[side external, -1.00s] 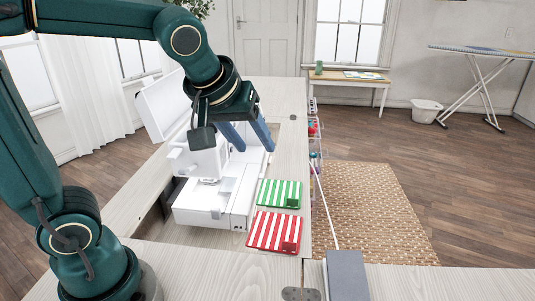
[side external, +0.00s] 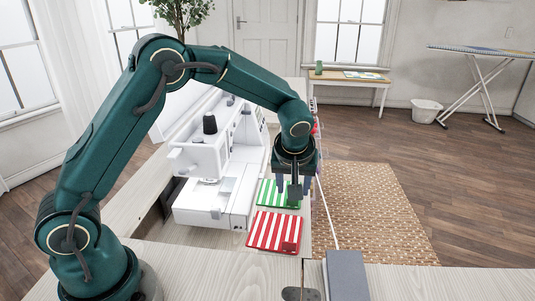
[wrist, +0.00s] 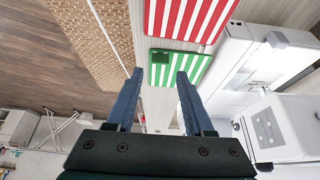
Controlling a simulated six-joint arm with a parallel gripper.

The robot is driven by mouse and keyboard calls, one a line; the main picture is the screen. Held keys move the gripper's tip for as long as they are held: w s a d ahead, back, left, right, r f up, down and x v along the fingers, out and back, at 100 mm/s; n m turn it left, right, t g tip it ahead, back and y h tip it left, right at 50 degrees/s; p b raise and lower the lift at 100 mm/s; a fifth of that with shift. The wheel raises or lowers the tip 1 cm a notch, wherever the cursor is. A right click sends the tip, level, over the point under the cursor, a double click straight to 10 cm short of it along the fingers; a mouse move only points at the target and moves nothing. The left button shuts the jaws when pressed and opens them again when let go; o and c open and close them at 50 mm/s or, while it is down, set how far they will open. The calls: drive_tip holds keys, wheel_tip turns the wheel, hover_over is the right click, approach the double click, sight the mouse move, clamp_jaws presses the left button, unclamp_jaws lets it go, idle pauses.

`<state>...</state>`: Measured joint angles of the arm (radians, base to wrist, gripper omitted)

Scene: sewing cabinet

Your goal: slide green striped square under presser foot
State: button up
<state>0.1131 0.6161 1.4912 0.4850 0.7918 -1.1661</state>
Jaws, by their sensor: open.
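The green striped square (side external: 267,192) lies flat on the cabinet top to the right of the white sewing machine (side external: 208,208). It also shows in the wrist view (wrist: 190,70), with a dark green patch at one corner. My gripper (side external: 288,188) points down above its right part. In the wrist view my gripper (wrist: 157,77) is open and empty, its two blue fingers apart, with the square beyond the fingertips. I cannot tell whether the fingertips touch it. The presser foot area (side external: 208,181) is under the machine's head at the left; the foot itself is too small to make out.
A red striped square (side external: 272,231) lies just in front of the green one and also shows in the wrist view (wrist: 188,18). A grey box (side external: 346,275) with a white cord sits at the front right. The cabinet edge drops to a woven rug (side external: 370,205).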

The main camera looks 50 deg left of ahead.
drive_tip(key=shift+x, duration=2.5)
clamp_jaws()
drive_tip(key=shift+r, duration=2.5)
